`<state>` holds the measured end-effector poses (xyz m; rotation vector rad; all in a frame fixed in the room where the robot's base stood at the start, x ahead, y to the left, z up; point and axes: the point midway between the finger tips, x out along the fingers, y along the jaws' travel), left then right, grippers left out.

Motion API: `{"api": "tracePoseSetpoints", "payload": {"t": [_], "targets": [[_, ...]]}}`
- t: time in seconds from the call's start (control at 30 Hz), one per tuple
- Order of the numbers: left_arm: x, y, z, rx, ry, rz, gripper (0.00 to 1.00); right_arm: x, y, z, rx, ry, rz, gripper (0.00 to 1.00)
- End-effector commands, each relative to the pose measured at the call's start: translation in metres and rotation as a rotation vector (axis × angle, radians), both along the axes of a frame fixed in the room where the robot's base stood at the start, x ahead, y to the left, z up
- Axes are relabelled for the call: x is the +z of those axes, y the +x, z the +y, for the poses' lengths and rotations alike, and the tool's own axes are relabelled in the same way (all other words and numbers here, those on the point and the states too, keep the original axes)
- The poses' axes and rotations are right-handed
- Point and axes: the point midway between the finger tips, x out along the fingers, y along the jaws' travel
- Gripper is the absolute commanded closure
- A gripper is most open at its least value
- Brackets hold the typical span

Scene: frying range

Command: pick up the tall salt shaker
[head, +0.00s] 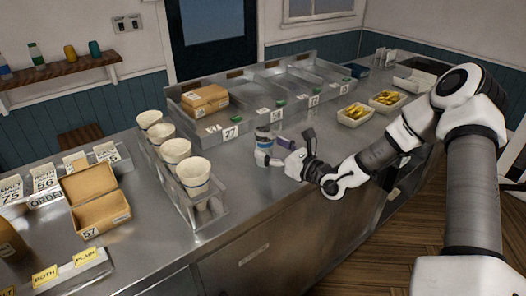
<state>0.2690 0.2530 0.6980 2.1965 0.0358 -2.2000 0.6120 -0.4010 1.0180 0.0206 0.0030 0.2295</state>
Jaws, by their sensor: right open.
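A small upright cylinder with a grey top and a blue-and-white body, which looks like the tall salt shaker (264,140), stands on the steel counter near the middle of the head view. My right gripper (287,147) is open just to the right of it, low over the counter, with its fingers spread toward it. One finger partly overlaps the lower shaker area, and I cannot tell whether it touches. A small purple item (284,142) shows between the fingers; what it is cannot be made out. My left gripper is not in view.
A rack of paper cups (193,174) stands left of the shaker. A steel bin unit (232,134) with numbered tags runs behind it. Trays of fries (355,114) sit to the right. An open carton (95,198) lies at left. The counter's front is bare.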

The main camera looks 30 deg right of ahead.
Motion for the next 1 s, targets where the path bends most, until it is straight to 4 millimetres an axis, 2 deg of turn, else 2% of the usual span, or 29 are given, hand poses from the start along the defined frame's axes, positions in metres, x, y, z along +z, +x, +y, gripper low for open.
{"api": "tracePoseSetpoints", "payload": {"t": [0.07, 0.2, 0.43, 0.47, 0.5, 0.67, 0.7, 1.0], "targets": [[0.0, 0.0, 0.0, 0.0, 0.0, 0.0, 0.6, -0.006, 0.012, 0.005, 0.005, -0.008, 0.003, 0.19], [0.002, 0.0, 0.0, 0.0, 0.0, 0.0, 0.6, -0.003, 0.029, 0.008, 0.003, -0.004, 0.001, 0.19], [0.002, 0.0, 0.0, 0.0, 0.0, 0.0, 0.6, -0.004, 0.031, 0.008, 0.0, 0.001, 0.0, 0.19], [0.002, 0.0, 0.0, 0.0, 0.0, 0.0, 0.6, -0.004, 0.031, 0.008, 0.0, 0.0, 0.0, 0.26], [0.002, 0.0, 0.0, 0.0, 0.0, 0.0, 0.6, -0.004, 0.031, 0.008, 0.0, 0.0, 0.0, 0.41], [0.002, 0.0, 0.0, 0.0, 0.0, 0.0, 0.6, -0.003, 0.031, 0.008, 0.0, 0.0, 0.001, 0.97], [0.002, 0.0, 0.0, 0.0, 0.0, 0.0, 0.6, -0.004, 0.031, 0.008, 0.001, 0.0, 0.001, 1.0], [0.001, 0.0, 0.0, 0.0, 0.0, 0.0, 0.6, -0.002, 0.031, 0.008, 0.0, 0.0, -0.001, 1.0]]}}
